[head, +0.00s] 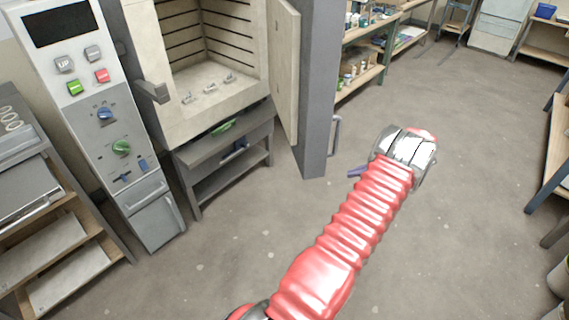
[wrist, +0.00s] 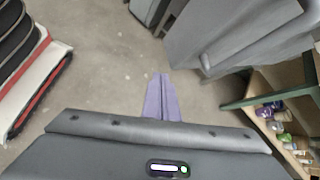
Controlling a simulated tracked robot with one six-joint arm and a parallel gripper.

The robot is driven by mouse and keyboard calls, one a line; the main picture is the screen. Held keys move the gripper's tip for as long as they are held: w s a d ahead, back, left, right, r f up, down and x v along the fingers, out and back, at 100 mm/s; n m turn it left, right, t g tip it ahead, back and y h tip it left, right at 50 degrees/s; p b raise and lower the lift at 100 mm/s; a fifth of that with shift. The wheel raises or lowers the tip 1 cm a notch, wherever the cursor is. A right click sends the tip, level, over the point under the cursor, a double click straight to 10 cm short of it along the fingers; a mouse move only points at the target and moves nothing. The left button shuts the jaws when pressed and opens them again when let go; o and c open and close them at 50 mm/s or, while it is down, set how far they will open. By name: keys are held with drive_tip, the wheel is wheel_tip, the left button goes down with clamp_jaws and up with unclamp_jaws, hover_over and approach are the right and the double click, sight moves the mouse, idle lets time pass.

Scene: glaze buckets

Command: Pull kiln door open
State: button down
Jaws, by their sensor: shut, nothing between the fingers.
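The kiln (head: 180,120) stands at the upper left in the head view, its pale, lined chamber exposed. Its door (head: 318,90) is swung wide open to the right, pale inner side toward the chamber and grey outer side toward my arm. A grey handle (head: 335,135) shows on the door's outer side. My gripper (head: 355,173) is right of and below the handle, apart from it in the picture. In the wrist view its purple fingers (wrist: 161,80) are shut and empty over the floor. A grey panel with a bar, apparently the door (wrist: 235,35), is to their upper right.
A control panel (head: 75,90) with buttons and knobs stands left of the kiln. A stand (head: 230,165) is under the kiln. Shelves with jars (head: 360,75) are behind the door. Racks (head: 60,250) fill the left edge. The middle floor is clear.

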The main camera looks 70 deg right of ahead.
drive_tip(key=w+a+r+n+g+y, duration=0.1)
drive_tip(key=w+a+r+n+g, duration=0.1)
drive_tip(key=w+a+r+n, duration=0.5)
drive_tip(key=w+a+r+n+g+y, duration=0.15)
drive_tip(key=w+a, duration=0.25)
drive_tip(key=w, duration=0.7)
drive_tip(key=w+a+r+n+g, duration=0.2)
drive_tip(key=w+a+r+n, duration=0.15)
drive_tip(key=w+a, duration=0.35)
drive_tip(key=w+a+r+n+g, duration=0.25)
drive_tip(key=w+a+r, duration=0.2)
drive_tip(key=a, duration=0.45)
drive_tip(key=a+r+n+t, duration=0.1)
drive_tip(key=a+r+n, duration=0.3)
drive_tip(key=a, duration=1)
drive_tip(key=w+a+r+n+t+h, duration=0.1)
drive_tip(key=a+r+n, duration=0.4)
drive_tip(key=a, duration=0.9)
drive_tip(key=a+r+n+t+h, duration=0.1)
drive_tip(key=a+r+n, duration=0.4)
drive_tip(key=a, duration=0.8)
drive_tip(key=n, duration=0.3)
drive_tip(key=shift+w+a+r+t, duration=0.25)
drive_tip(key=shift+a+t, duration=0.05)
drive_tip(key=shift+a, duration=0.1)
drive_tip(key=shift+n, duration=0.25)
